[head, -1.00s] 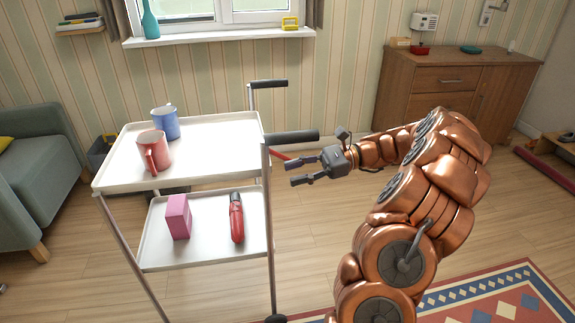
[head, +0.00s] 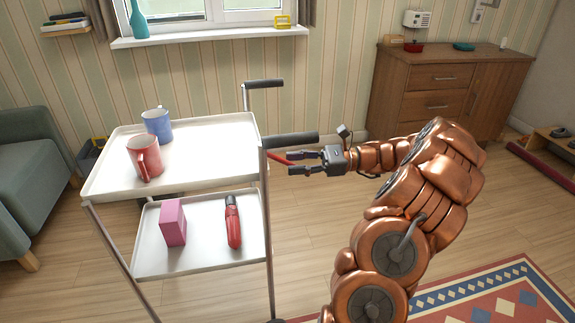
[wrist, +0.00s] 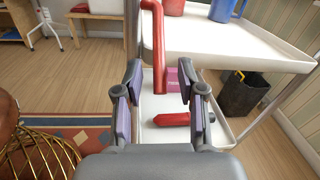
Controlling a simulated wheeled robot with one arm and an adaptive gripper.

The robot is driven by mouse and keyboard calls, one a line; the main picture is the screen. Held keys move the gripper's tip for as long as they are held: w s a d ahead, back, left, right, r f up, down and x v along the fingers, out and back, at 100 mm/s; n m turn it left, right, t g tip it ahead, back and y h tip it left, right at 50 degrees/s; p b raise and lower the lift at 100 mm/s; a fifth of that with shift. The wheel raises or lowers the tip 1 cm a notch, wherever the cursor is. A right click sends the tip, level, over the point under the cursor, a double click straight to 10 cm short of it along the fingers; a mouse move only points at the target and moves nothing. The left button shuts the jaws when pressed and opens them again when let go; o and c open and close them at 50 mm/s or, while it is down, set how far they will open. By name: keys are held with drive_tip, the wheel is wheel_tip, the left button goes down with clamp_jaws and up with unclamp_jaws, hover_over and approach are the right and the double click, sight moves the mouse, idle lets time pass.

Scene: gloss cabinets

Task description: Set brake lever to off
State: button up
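The brake lever is a thin red bar (head: 280,159) on the right side of the white trolley (head: 219,179), below its dark handle. In the wrist view the red lever (wrist: 158,40) comes down from the top and its lower end appears between my fingers. My gripper (head: 291,163) is open, its fingers pointing left at the lever in the head view. In the wrist view my gripper (wrist: 160,76) shows a clear gap on both sides of the lever. I cannot tell whether a finger touches it.
The trolley's top shelf holds a red mug (head: 146,157) and a blue mug (head: 157,124). Its lower shelf holds a pink box (head: 172,222) and a red-and-black item (head: 233,222). A wooden cabinet (head: 440,90) stands behind right. A sofa (head: 35,165) is left.

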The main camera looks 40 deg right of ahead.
sight(280, 162)
drive_tip(key=shift+x, duration=1.2)
drive_tip(key=shift+c, duration=0.3)
clamp_jaws()
